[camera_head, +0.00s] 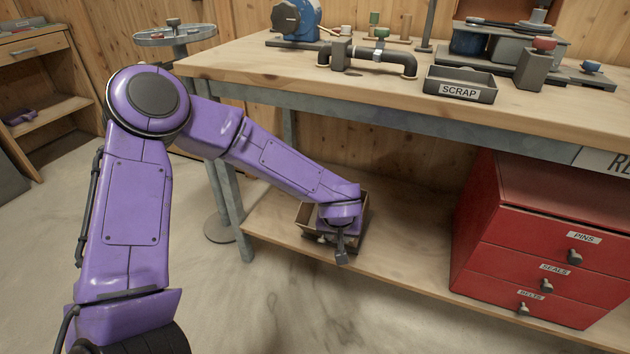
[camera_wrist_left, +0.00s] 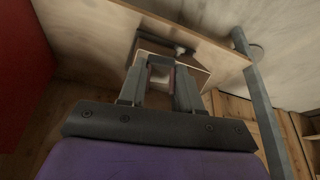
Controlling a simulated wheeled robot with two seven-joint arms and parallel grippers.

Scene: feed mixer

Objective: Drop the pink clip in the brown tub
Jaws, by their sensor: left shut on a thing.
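The brown tub (camera_head: 306,217) is an open box on the lower shelf under the workbench, partly hidden behind my left wrist. My left gripper (camera_head: 341,256) points down at the tub, its fingers overlapping the tub's near side in the head view. In the left wrist view the fingers (camera_wrist_left: 160,78) are in front of the tub (camera_wrist_left: 201,76). They are shut on a small pinkish thing, the pink clip (camera_wrist_left: 160,73), which is mostly hidden between them. I cannot tell its exact height over the tub. My right gripper is not in view.
The workbench top (camera_head: 240,62) overhangs the lower shelf (camera_head: 400,280). A bench leg (camera_head: 229,205) stands left of the tub. A red drawer cabinet (camera_head: 545,250) stands on the right. A scrap tray (camera_head: 460,86) and a dark pipe (camera_head: 380,57) are on the bench.

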